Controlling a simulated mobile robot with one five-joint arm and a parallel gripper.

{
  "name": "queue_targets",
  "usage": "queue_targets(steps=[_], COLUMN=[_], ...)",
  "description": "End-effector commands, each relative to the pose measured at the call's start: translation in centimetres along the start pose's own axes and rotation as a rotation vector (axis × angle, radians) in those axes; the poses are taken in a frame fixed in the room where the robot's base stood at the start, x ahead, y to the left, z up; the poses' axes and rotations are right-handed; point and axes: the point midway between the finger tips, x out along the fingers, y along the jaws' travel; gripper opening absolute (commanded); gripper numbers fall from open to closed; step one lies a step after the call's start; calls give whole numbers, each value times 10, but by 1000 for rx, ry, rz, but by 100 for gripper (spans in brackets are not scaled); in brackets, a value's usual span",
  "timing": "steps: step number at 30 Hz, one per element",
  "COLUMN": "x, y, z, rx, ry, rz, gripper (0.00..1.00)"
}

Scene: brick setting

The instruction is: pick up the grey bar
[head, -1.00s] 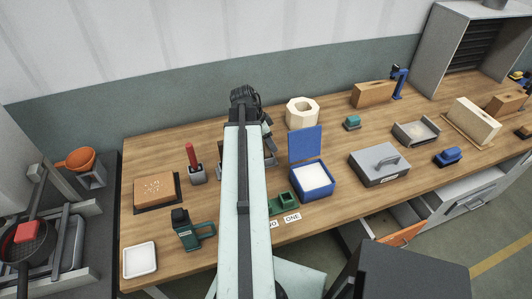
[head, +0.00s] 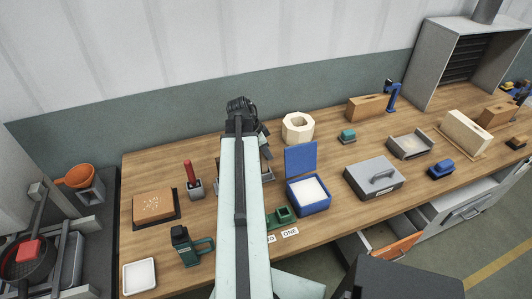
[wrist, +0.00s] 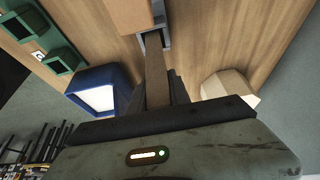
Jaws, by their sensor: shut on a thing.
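The grey bar (wrist: 156,75) shows in the wrist view as a long brownish-grey strip running up from between my fingers. My gripper (wrist: 158,92) is shut on its near end. The bar's far end reaches a grey holder (wrist: 155,38) beside a wooden block (wrist: 130,14); I cannot tell whether it touches the holder. In the head view my arm hides the bar and most of the grey holder (head: 267,170) behind it. My gripper (head: 265,148) shows there only in part.
A blue open-lidded box (head: 309,203) and a cream octagonal ring (head: 298,129) stand right of my arm. A green block (head: 281,217) is close by. A red-handled tool (head: 190,173) stands to the left. A grey handled box (head: 373,180) sits farther right.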

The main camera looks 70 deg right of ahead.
Motion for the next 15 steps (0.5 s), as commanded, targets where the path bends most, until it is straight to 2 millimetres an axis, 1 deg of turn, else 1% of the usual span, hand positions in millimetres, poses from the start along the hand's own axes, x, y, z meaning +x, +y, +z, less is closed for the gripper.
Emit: queue_targets(steps=[1,5,8,12,15], x=[-15,-41,-65,-103,-126], y=[0,0,0,0,0], z=[-6,-17,-26,-42,-52], rx=[0,0,-1,-1,-1], ry=[0,0,0,0,0], rz=[0,0,0,0,0], gripper=[0,0,0,0,0])
